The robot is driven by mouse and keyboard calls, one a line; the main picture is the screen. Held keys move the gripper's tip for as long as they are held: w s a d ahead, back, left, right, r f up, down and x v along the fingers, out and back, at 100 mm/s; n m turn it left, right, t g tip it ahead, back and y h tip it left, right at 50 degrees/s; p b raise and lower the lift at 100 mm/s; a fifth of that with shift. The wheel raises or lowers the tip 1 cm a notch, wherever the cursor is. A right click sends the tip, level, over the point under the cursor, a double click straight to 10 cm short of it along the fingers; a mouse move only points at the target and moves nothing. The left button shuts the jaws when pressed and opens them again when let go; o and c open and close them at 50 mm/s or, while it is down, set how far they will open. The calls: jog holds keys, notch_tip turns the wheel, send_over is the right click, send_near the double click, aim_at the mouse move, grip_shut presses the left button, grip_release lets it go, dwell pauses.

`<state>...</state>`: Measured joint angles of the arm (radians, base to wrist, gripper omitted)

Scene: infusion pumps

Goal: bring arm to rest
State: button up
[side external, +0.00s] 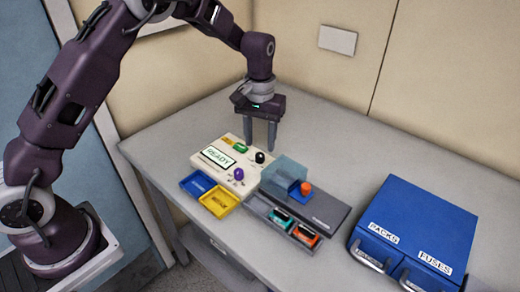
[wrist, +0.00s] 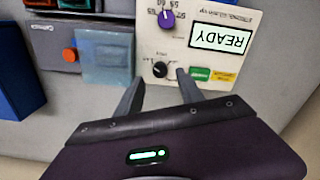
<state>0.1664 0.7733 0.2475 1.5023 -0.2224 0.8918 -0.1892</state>
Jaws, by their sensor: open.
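My gripper (side external: 260,136) is open and empty, pointing down above the back part of the bench, just behind the cream pump panel. In the wrist view my gripper's fingers (wrist: 158,88) are spread apart, with the black knob (wrist: 160,69) just beyond them. The panel (side external: 204,172) has a display reading READY (side external: 216,157), a purple knob (side external: 238,174), a black knob (side external: 260,157) and a green piece (side external: 239,147). The display also shows upside down in the wrist view (wrist: 220,39).
A grey unit (side external: 325,207) with a clear cover (side external: 287,172) and an orange knob (side external: 306,187) stands right of the panel. Blue (side external: 197,183) and yellow (side external: 219,201) trays lie in front. A blue drawer cabinet (side external: 425,220) stands at right. The bench's back right is clear.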

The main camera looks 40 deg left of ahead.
jog(key=shift+s+r, duration=0.1)
jog(key=shift+r, duration=1.55)
jog(key=s+r+m+t+h, duration=0.1)
jog(key=s+r+m+t, duration=0.15)
jog(key=s+r, duration=1.15)
jog(key=s+a+r+m+t+y, duration=0.1)
jog(key=s+t, duration=0.2)
jog(key=s, duration=1.4)
jog(key=shift+s, duration=0.3)
jog(key=shift+r+m, duration=0.15)
jog(key=shift+m, duration=0.1)
